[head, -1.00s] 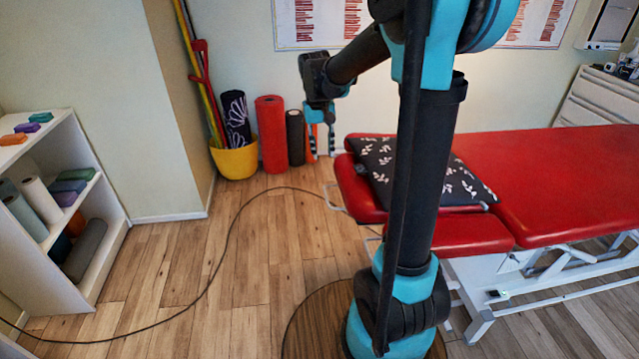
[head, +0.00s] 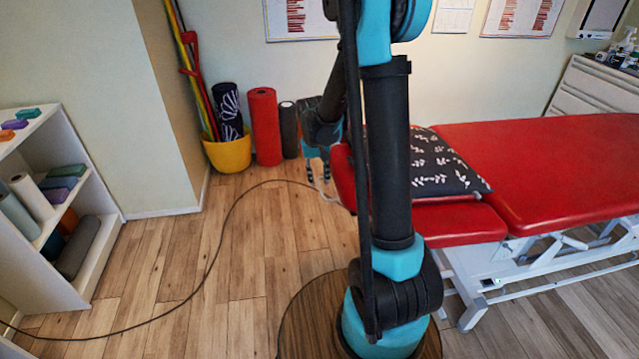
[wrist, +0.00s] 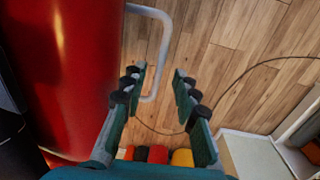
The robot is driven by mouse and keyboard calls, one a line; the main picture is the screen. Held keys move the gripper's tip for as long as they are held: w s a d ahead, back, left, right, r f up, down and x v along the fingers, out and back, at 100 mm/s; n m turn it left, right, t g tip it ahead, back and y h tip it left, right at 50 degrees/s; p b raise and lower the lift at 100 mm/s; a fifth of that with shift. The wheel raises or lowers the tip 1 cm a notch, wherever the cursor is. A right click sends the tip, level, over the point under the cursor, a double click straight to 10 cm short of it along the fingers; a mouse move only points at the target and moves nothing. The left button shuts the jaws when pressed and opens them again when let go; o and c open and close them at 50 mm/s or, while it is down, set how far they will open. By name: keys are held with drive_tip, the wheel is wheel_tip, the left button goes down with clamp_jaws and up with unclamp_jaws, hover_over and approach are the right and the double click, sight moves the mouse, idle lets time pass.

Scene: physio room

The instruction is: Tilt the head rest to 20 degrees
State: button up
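The red head rest (head: 347,180) is the left end section of the treatment table, with a dark patterned pillow (head: 445,165) on it. It looks roughly level; my arm hides part of it. A pale metal loop handle (head: 326,191) sticks out at its end. In the wrist view the head rest (wrist: 70,70) fills the left, and the loop handle (wrist: 163,45) reaches out from its edge. My gripper (head: 318,165) is at the head rest's end, by the handle. In the wrist view my gripper (wrist: 161,72) is open, with part of the loop showing between its fingers; contact is not clear.
The red table top (head: 550,160) extends right on a white frame (head: 520,275). A yellow bucket (head: 229,153) and upright rolls (head: 265,125) stand by the wall. A white shelf (head: 85,210) is at left. A black cable (head: 215,260) crosses the otherwise clear wooden floor.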

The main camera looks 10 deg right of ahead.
drive_tip(key=shift+d+f, duration=0.1)
drive_tip(key=shift+f, duration=1)
drive_tip(key=shift+c, duration=0.4)
clamp_jaws()
